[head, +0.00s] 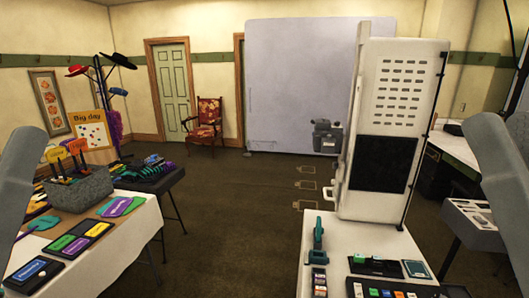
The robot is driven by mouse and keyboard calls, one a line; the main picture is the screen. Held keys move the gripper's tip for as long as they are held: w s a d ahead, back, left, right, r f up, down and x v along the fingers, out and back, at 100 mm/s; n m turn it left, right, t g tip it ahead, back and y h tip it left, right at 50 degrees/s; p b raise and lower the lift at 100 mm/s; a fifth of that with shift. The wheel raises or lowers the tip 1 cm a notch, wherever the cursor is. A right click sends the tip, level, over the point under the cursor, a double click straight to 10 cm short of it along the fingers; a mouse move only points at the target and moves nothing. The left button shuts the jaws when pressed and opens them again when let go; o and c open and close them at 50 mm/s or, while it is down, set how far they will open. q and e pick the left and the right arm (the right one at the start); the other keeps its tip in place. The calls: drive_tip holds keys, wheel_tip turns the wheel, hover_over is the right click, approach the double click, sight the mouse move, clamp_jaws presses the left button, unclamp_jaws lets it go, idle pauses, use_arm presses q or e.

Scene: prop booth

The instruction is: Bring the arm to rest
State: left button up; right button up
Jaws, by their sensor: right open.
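My right arm comes down at the right edge of the head view. Only a small dark part of my right gripper (456,291) shows at the bottom edge, by the right front corner of the white table; its jaws are open and I see nothing in them. My left arm shows only as a grey link at the left edge, and its gripper is out of view.
A white-topped table (335,240) with a tall white cabinet (385,70) and small items stands right of centre. A left table (135,240) holds a grey bin (80,190) and colourful cards. Dark floor (235,230) lies clear between them. A desk (460,150) stands at right.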

wheel_tip(320, 180, up, 37)
drive_tip(key=w+d+m+h+p, duration=0.1)
drive_tip(key=h+p, duration=0.3)
drive_tip(key=p, duration=3.4)
drive_tip(key=shift+d+m, duration=0.4)
drive_tip(key=shift+d, duration=0.4)
drive_tip(key=shift+f, duration=0.15)
wheel_tip(320, 180, down, 58)
drive_tip(key=b, duration=5.8)
drive_tip(key=shift+f+b, duration=0.25)
drive_tip(key=shift+b, duration=0.05)
